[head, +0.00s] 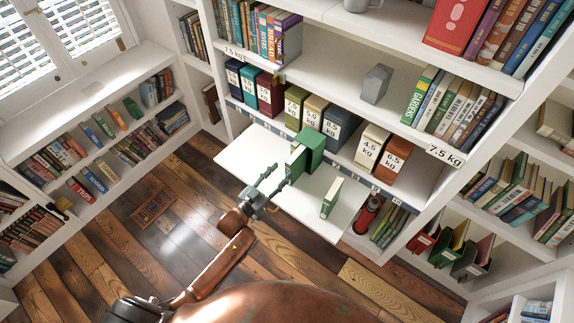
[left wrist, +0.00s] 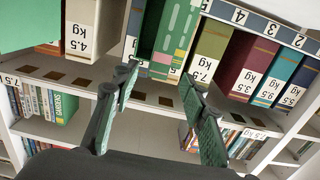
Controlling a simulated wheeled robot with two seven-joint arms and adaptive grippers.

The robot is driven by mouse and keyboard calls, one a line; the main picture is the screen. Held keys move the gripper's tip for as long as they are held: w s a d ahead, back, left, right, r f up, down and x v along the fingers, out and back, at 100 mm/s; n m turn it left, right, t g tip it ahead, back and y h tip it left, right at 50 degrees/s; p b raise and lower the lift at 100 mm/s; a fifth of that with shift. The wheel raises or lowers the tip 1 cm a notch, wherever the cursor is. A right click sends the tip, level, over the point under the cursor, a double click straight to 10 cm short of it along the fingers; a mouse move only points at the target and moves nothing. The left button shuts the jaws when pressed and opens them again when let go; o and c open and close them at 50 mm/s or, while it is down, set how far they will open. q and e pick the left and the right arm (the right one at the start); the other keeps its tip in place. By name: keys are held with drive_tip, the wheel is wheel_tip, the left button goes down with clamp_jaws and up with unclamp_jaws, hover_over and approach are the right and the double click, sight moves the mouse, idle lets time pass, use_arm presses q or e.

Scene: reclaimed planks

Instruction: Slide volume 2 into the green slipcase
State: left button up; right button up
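A plain green surface (left wrist: 28,22) at the left wrist view's upper left is probably this book. My left gripper (head: 277,180) is open and empty, in front of the block; its fingers (left wrist: 158,76) are spread. My right gripper is out of view.
Weight-labelled box files, such as the cream 4.5 kg one (head: 371,147), line the shelf behind. A grey block (head: 376,84) stands on the shelf above. A red cylinder (head: 368,213) is right of the fold-down shelf (head: 240,152), whose left part is bare.

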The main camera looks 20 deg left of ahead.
use_arm(q)
drive_tip(key=shift+v, duration=0.85)
drive_tip(key=shift+c, duration=0.3)
